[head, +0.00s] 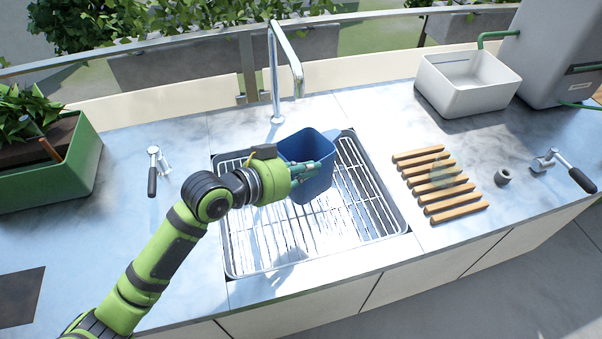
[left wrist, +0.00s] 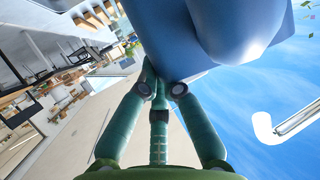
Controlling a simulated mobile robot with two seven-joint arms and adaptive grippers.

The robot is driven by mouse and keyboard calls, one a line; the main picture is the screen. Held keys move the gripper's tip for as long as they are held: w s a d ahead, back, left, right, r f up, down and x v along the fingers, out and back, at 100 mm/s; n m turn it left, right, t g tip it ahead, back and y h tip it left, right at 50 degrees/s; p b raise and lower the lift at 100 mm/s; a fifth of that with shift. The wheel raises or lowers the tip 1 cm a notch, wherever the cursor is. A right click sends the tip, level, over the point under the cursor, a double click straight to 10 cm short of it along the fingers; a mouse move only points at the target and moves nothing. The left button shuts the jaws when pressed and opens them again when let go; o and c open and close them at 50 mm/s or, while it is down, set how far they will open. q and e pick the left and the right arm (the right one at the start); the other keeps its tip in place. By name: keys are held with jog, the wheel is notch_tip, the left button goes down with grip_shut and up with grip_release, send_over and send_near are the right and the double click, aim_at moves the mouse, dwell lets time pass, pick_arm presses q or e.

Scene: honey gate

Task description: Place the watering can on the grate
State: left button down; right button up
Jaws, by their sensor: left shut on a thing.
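The blue watering can (head: 313,148), an open-topped vessel, is in the middle of the head view. It is over the metal wire grate (head: 347,228) that covers the sink. My left gripper (head: 318,172) is shut on the can's near side. In the left wrist view the can (left wrist: 180,35) fills the top, with the green fingers (left wrist: 165,85) closed against it. The can hides part of the grate, and I cannot tell for sure whether its base touches the bars. My right gripper is not in view.
A tall faucet (head: 276,75) stands behind the sink. A wooden slatted rack (head: 437,183) and a white basin (head: 465,82) are to the right. A green planter (head: 50,170) and a small lever tap (head: 153,172) are to the left. The grate's front part is clear.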

pick_arm(q)
jog(key=w+f, duration=0.1)
jog(key=f, duration=0.1)
jog(key=w+a+f, duration=0.1)
jog(key=f, duration=0.1)
jog(key=w+f+p, duration=0.1)
jog(key=f, duration=0.1)
jog(key=shift+w+a, duration=0.15)
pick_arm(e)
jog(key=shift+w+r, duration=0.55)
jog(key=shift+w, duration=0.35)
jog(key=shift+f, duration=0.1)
pick_arm(q)
jog(key=c, duration=1.8)
grip_release()
jog(key=shift+f, duration=0.2)
jog(key=o, duration=0.4)
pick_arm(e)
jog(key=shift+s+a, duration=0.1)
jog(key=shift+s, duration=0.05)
pick_arm(q)
jog(key=shift+r, duration=0.1)
